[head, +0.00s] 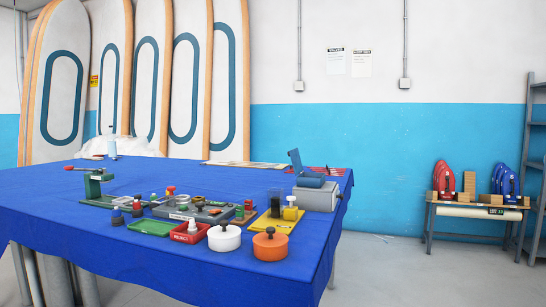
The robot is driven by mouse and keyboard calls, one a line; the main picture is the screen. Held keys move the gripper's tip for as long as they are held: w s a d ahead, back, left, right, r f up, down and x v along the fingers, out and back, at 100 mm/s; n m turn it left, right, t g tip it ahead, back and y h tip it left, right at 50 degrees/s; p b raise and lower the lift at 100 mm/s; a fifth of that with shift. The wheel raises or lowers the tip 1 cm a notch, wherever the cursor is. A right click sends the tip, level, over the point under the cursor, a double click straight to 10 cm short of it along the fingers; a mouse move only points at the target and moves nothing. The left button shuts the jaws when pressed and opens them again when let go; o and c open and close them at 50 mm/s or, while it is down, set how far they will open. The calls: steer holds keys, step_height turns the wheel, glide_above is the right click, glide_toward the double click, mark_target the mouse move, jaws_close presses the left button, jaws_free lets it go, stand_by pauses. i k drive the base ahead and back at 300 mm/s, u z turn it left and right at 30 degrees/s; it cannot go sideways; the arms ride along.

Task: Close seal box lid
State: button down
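A grey box (319,199) stands near the right edge of the blue-covered table. A narrow blue lid-like part (295,160) stands up, tilted, at its left rear, and a blue block (310,181) sits at its top. This looks like the seal box with its lid raised, but no label is readable at this size. My gripper is not in the head view.
The blue-covered table (120,205) holds an orange round pot (270,247), a white round pot (224,240), a yellow tray (275,222), a red tray (189,233) and a green tray (151,228). A low bench (475,212) stands at right. Grey floor between is clear.

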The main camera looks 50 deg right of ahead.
mark_target(295, 155)
steer(key=i, duration=0.9)
steer(key=z, duration=0.05)
